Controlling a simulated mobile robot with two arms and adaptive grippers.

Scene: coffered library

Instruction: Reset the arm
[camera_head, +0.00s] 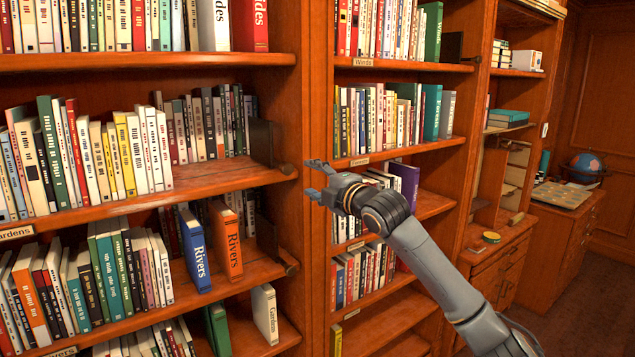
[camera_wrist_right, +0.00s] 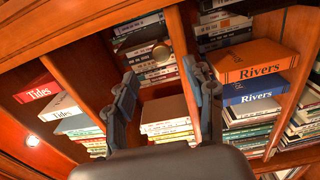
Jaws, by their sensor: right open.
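My right arm reaches in from the lower right in the head view. Its gripper (camera_head: 316,179) is open and empty, in front of the upright between two bookcase bays. In the right wrist view the two fingers of the right gripper (camera_wrist_right: 160,92) stand wide apart with nothing between them. My left gripper is not in view. A blue Rivers book (camera_head: 195,250) and an orange Rivers book (camera_head: 226,240) stand on a shelf to the left of the gripper, apart from it. They also show at the right of the right wrist view.
Bookcases full of books fill the left and middle. A white Gardens book (camera_head: 265,314) stands on a lower shelf. A dark bookend (camera_head: 262,142) stands near the upright. A globe (camera_head: 586,166) sits on a cabinet at the right. Open floor (camera_head: 590,290) shows at the lower right.

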